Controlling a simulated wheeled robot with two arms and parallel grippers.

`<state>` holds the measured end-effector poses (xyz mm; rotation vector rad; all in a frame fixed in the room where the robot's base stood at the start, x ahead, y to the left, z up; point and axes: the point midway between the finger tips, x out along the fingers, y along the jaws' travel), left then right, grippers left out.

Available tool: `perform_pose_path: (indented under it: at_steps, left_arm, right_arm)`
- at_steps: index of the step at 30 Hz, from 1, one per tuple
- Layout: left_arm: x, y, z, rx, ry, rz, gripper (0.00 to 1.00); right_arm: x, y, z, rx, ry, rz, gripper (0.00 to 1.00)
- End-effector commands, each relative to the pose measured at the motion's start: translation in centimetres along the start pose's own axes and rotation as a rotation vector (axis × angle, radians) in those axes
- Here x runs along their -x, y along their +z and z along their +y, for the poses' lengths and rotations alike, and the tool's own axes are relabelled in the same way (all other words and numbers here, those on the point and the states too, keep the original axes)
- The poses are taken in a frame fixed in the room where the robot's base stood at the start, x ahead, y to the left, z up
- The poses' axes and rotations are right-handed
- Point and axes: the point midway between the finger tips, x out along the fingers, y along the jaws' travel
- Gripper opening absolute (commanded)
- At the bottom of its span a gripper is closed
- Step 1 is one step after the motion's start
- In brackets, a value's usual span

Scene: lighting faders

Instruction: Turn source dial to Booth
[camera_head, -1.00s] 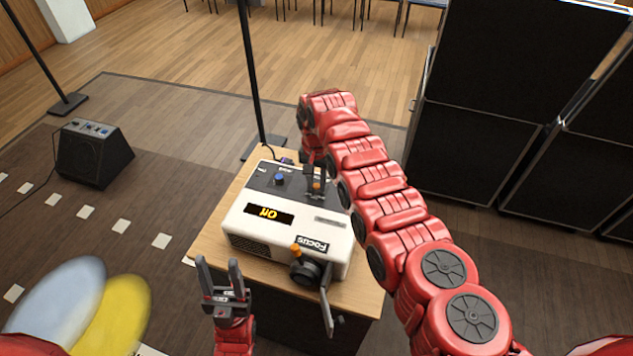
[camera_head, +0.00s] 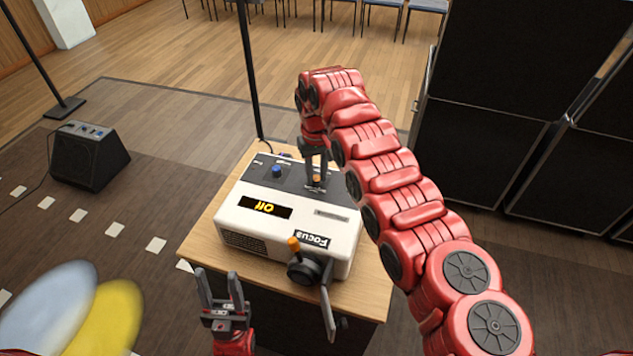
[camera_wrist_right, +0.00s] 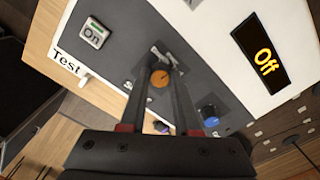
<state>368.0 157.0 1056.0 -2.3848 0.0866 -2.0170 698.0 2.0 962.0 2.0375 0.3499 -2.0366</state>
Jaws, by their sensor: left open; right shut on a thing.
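A white box (camera_head: 250,232) with a dark top panel (camera_head: 258,170) stands on a small wooden table. Its display (camera_head: 265,207) reads "Off" in yellow, also in the right wrist view (camera_wrist_right: 262,55). An orange dial (camera_wrist_right: 160,78) sits on the panel between the fingertips of my right gripper (camera_wrist_right: 157,80), which is shut on it. In the head view my right gripper (camera_head: 316,178) reaches down to the panel's right part. A blue knob (camera_head: 277,171) is to its left. No "Booth" or source label is readable. My left gripper (camera_head: 222,292) is open and empty in front of the table.
A lever and crank with an orange tip (camera_head: 294,243) stick out at the box's front, beside a "Focus" label (camera_head: 311,238). A black stand pole (camera_head: 249,70) rises behind the table (camera_head: 205,240). Large black cases (camera_head: 500,100) stand right; a speaker (camera_head: 90,160) sits left.

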Motion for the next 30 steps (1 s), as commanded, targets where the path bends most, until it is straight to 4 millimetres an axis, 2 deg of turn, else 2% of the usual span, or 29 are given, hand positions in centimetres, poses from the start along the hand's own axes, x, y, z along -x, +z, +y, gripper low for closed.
perform_pose_path:
  at_steps: [1, 9, 21, 30]
  left_arm:
    - [0.9, 0.1, 0.1, 0.000, 0.000, 0.000, 0.50]
    - [2.4, 0.4, 0.1, 0.000, 0.000, 0.000, 0.50]
    - [3.0, 0.5, 0.1, 0.000, 0.000, 0.000, 0.50]
    - [3.1, 0.5, 0.1, 0.000, 0.000, 0.000, 0.50]
  right_arm:
    - [-0.4, -0.1, 0.0, 0.043, 0.001, 0.003, 0.00]
    - [-0.2, 0.0, 0.0, 0.299, 0.001, 0.000, 0.00]
    - [0.0, 0.0, 0.0, 0.659, 0.000, 0.000, 0.00]
    - [0.0, 0.0, 0.0, 0.844, 0.001, 0.000, 0.00]
